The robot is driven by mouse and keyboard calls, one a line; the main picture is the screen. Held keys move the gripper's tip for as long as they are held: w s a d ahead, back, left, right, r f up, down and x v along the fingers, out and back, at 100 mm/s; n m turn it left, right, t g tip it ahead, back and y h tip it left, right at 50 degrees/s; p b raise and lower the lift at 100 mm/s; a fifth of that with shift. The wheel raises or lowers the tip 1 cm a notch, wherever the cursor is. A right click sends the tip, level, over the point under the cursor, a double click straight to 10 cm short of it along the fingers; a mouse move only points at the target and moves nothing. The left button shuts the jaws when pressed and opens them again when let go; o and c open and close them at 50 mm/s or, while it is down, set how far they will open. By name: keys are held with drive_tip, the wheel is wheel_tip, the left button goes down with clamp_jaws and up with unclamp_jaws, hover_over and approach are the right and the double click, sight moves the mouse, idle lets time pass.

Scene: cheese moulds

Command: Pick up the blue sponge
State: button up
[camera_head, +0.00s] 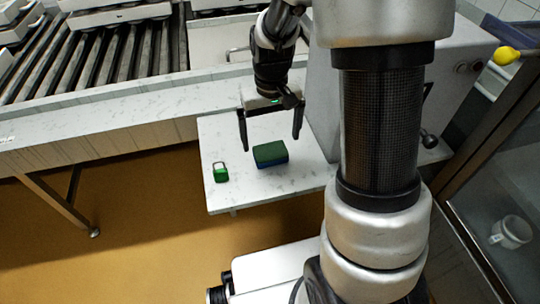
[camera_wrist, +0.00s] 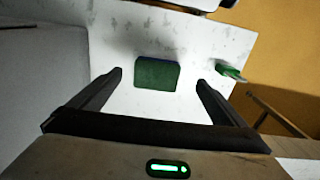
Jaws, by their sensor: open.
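The blue sponge (camera_head: 270,163) lies on a small pale marbled shelf (camera_head: 240,198), with a dark green top face and a blue lower side. I see no contact between fingers and sponge.
A small green padlock-like object (camera_head: 221,172) lies left of the sponge; it also shows in the wrist view (camera_wrist: 230,71). A grey box-like machine (camera_head: 325,95) stands close on the right. A roller conveyor (camera_head: 110,55) runs behind. The shelf's front is clear.

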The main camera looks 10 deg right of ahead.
sight(272, 155)
drive_tip(key=f+b, duration=0.1)
drive_tip(key=f, duration=0.2)
drive_tip(key=f+b, duration=0.1)
drive_tip(key=f, duration=0.3)
drive_tip(key=shift+d, duration=0.2)
drive_tip(key=shift+w+r, duration=0.1)
drive_tip(key=c, duration=1.2)
wheel_tip(272, 155, up, 10)
drive_tip(key=p, duration=0.3)
